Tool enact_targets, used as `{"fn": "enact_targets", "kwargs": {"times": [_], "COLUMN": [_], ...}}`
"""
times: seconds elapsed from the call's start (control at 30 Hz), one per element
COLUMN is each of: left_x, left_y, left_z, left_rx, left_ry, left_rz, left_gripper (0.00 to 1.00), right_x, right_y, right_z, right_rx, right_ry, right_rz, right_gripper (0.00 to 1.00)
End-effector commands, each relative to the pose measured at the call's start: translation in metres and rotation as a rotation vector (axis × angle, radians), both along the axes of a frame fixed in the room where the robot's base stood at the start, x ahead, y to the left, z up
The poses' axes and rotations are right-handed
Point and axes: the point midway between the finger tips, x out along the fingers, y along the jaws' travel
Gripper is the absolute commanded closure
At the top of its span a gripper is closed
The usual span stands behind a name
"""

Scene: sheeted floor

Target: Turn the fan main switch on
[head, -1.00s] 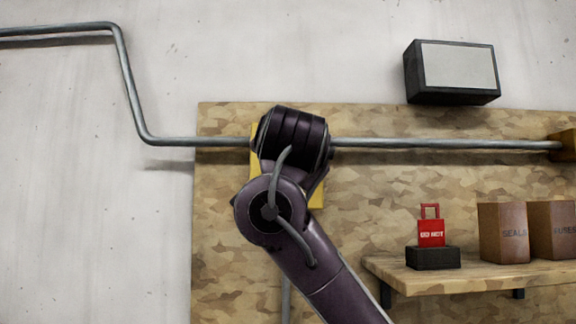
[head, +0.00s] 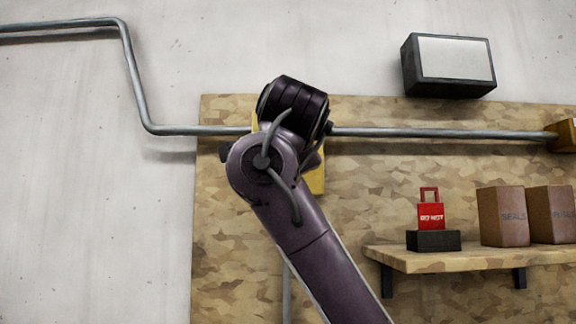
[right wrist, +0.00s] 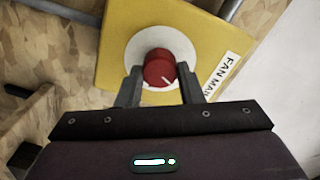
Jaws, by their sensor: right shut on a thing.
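The fan main switch is a yellow box (right wrist: 118,62) with a round white plate (right wrist: 133,46) and a red knob (right wrist: 158,68). A label beside it reads "FAN MAI", the rest cut off. In the head view my right arm hides most of the yellow box (head: 317,180), including the knob. My left gripper is in neither view.
A metal conduit (head: 440,133) runs along the wooden board (head: 380,180) at the box's height. A grey-faced panel (head: 452,60) hangs above.

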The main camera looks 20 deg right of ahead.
Motion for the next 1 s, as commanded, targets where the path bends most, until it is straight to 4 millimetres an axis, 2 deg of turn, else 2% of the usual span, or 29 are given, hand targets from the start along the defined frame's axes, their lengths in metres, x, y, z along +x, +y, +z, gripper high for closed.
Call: {"fn": "enact_targets", "kwargs": {"times": [0.03,0.1,0.43,0.67,1.0], "left_x": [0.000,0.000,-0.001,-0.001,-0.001], "left_y": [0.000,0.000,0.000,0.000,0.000], "left_z": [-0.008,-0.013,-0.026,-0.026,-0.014], "left_rx": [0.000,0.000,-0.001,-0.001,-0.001], "left_ry": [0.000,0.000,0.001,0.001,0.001], "left_rz": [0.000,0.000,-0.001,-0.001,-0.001], "left_gripper": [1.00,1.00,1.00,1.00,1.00], "right_x": [0.000,0.000,0.000,0.001,0.002], "right_y": [0.001,0.001,0.001,0.002,0.002], "right_z": [-0.004,-0.004,-0.003,-0.002,-0.003], "right_rx": [0.046,0.110,0.412,0.624,0.902], "right_ry": [-0.013,-0.031,-0.115,-0.172,-0.250], "right_rz": [0.001,0.002,0.003,0.002,0.000], "right_gripper": [0.89,0.89,0.89,0.89,0.89]}}
